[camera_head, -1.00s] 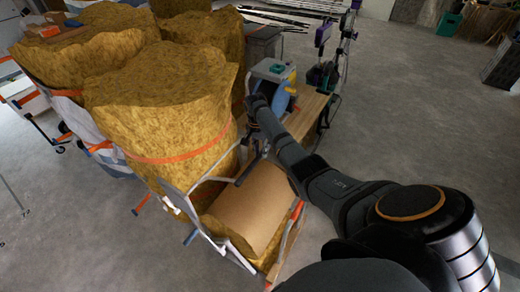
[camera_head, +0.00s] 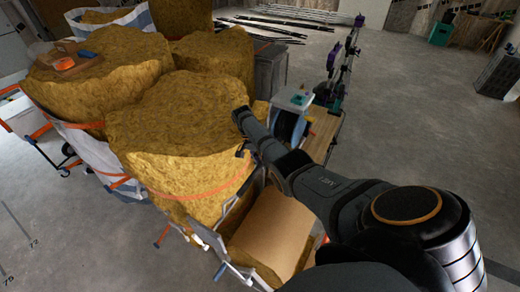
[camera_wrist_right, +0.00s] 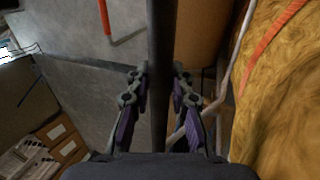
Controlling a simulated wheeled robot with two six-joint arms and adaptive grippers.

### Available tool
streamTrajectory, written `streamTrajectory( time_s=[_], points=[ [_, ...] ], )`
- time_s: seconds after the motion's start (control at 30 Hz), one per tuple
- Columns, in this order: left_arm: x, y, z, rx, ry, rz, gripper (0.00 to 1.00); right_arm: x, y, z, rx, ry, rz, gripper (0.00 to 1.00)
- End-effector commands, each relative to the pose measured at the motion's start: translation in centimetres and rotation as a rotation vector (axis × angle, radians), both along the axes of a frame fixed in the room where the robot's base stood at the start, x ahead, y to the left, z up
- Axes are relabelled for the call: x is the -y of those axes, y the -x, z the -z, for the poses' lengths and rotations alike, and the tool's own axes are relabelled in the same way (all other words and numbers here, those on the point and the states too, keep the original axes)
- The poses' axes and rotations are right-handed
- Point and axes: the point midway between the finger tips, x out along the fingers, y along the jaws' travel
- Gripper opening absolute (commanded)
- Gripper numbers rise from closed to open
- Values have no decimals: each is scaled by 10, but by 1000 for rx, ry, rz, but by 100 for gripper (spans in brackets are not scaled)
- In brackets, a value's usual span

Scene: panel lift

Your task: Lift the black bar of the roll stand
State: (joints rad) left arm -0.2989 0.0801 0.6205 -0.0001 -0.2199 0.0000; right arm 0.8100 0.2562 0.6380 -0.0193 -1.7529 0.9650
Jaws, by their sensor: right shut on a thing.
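The black bar (camera_wrist_right: 161,60) runs upright through the middle of the right wrist view, between the fingers of my right gripper (camera_wrist_right: 160,98). The gripper is shut on it. In the head view my right gripper (camera_head: 243,152) is small and partly hidden by its own arm, in front of the yellow-brown bales. The roll stand's pale metal frame (camera_head: 209,238) is at the lower middle, with the brown paper roll (camera_head: 273,232) beside it. How far the bar stands from the frame is hard to tell. My left gripper is not in view.
Large strapped yellow-brown bales (camera_head: 165,135) stand close on the left. A wooden bench (camera_head: 322,138) with a blue and grey machine (camera_head: 289,118) is behind the roll. Open concrete floor (camera_head: 425,130) lies to the right.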

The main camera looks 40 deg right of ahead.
Motion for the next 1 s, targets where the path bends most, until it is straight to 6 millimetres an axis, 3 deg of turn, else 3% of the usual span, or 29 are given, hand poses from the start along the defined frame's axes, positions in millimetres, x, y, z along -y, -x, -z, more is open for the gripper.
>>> streamTrajectory(
  time_s=[0.27, 0.3, 0.47, 0.8, 1.0],
  points=[
    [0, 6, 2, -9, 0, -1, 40, -5, 0, 5, 1, -10, -4, 0],
    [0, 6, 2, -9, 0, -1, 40, -5, 0, 5, 1, -10, -4, 24],
    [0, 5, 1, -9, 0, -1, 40, -3, 0, 3, 2, -7, -3, 45],
    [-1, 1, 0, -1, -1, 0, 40, -1, -2, -3, 3, -2, -2, 45],
    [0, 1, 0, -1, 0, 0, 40, -7, -16, -40, 6, -2, -2, 45]
  ],
)
